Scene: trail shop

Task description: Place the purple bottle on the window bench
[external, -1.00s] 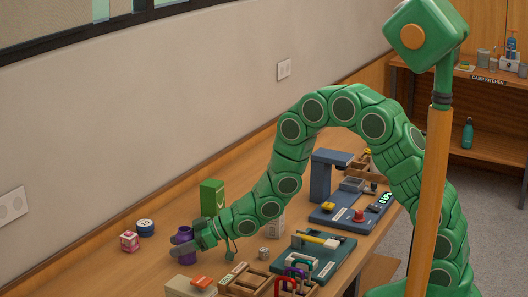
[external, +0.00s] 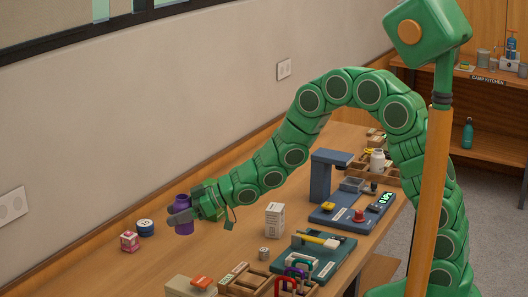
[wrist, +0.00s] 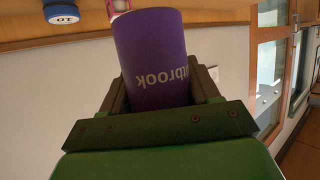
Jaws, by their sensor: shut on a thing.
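The purple bottle (external: 183,214) is held in my gripper (external: 188,215), raised above the wooden bench under the window. In the wrist view the purple bottle (wrist: 158,58) fills the middle, with upside-down lettering on its side. The jaws (wrist: 160,95) are shut on it from both sides. The window bench (external: 190,262) is the long wooden surface along the wall; I cannot tell for certain whether it is the one the task names.
A pink box (external: 130,241) and a blue round tin (external: 146,228) stand left of the bottle. The bench's front left is clear.

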